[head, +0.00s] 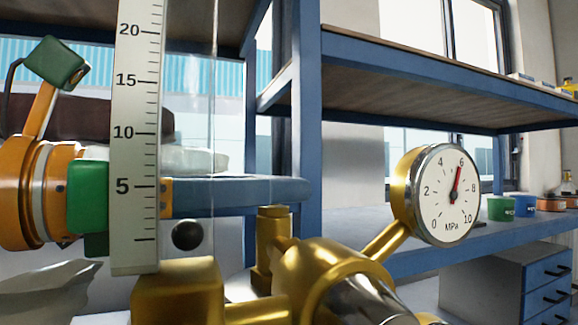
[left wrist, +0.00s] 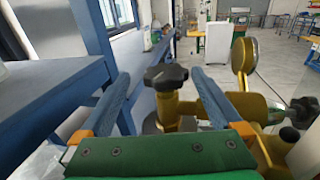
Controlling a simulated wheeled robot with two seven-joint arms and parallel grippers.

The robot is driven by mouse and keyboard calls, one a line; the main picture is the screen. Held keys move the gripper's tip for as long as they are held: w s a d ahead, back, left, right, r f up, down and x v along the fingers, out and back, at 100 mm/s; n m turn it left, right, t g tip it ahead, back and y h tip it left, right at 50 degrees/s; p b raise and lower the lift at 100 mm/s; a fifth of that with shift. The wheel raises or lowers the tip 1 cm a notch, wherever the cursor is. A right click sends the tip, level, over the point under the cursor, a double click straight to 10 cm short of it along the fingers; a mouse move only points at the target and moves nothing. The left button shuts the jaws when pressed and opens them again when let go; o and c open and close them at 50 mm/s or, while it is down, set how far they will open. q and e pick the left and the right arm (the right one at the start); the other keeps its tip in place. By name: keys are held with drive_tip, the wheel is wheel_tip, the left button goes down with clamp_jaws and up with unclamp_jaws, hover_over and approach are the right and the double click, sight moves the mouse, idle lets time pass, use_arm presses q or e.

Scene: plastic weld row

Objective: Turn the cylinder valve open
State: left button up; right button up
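The valve's black handwheel (left wrist: 165,77) sits on a brass stem (left wrist: 172,108) in the left wrist view. In the head view the brass stem (head: 273,235) shows below my finger, and the handwheel is hidden behind it. My left gripper (head: 303,190) reaches in from the left with a blue finger across the stem's top. In the left wrist view the left gripper (left wrist: 160,73) is open. Its two blue fingers stand on either side of the handwheel, with visible gaps; contact cannot be told. My right gripper is in neither view.
A brass regulator (head: 335,275) with a round gauge (head: 449,195), needle near 6, stands right of the stem. A scaled flowmeter plate (head: 135,200) stands in front of my left gripper. A blue-framed shelf (head: 308,130) stands behind. Coloured cups (head: 525,205) sit on the bench.

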use_arm(q)
drive_tip(key=x, duration=0.1)
drive_tip(key=p+x, duration=0.1)
drive_tip(key=x, duration=0.1)
drive_tip(key=s+p+x, duration=0.1)
drive_tip(key=x, duration=0.1)
drive_tip(key=shift+d+r, duration=0.2)
drive_tip(key=shift+d, duration=0.1)
drive_tip(key=shift+w+d+f, duration=0.1)
drive_tip(key=shift+w, duration=0.3)
drive_tip(key=shift+a, duration=0.2)
drive_tip(key=c, duration=1.4)
drive_tip(key=shift+o, duration=0.2)
drive_tip(key=n+t+y+b, duration=0.1)
drive_tip(key=b, duration=0.2)
drive_tip(key=n+t+y+b, duration=0.1)
drive_tip(key=t+b, duration=0.1)
drive_tip(key=shift+a+f+n+b, duration=0.15)
drive_tip(key=shift+f+n+b, duration=0.15)
drive_tip(key=shift+n+b, duration=0.1)
drive_tip(key=shift+w+r+t+y, duration=0.1)
drive_tip(key=shift+r+t+y, duration=0.05)
drive_tip(key=shift+t+y, duration=0.25)
drive_tip(key=shift+a+r, duration=0.1)
drive_tip(key=shift+r, duration=0.1)
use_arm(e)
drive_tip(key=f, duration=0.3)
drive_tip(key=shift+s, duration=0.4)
